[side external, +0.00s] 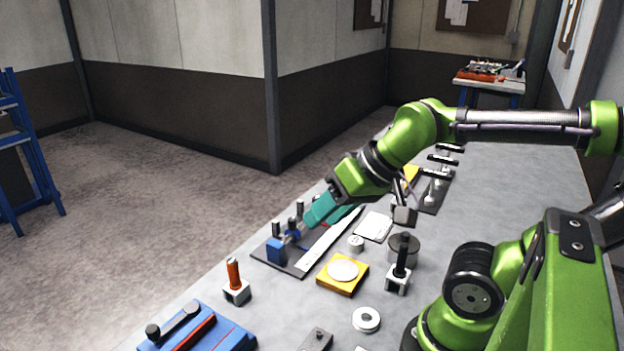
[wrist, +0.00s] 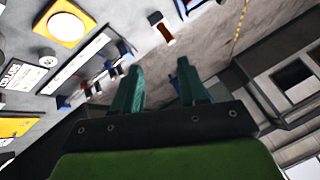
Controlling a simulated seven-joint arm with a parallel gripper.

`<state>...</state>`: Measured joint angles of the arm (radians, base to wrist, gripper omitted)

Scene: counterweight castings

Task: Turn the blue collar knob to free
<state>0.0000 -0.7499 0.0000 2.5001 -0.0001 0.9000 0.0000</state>
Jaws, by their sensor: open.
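A dark base plate (side external: 295,266) lies near the table's far edge. It carries a blue block (side external: 276,250), several dark-topped posts, and a small blue part (side external: 292,234) between the posts that looks like the collar knob. My gripper (side external: 309,219) has teal fingers, points down and left, and is just right of and slightly above this blue part. In the wrist view my gripper (wrist: 158,68) is open with nothing between the fingers. Small blue parts (wrist: 112,71) show left of the left finger there. Any free mark on the collar is too small to read.
A white scale strip (side external: 328,243) lies right of the posts. Nearby are a yellow block with a white disc (side external: 343,271), an orange-handled piece (side external: 233,275), a black-handled piece (side external: 402,262), a grey cylinder (side external: 405,246), a white ring (side external: 366,319) and a blue case (side external: 197,331).

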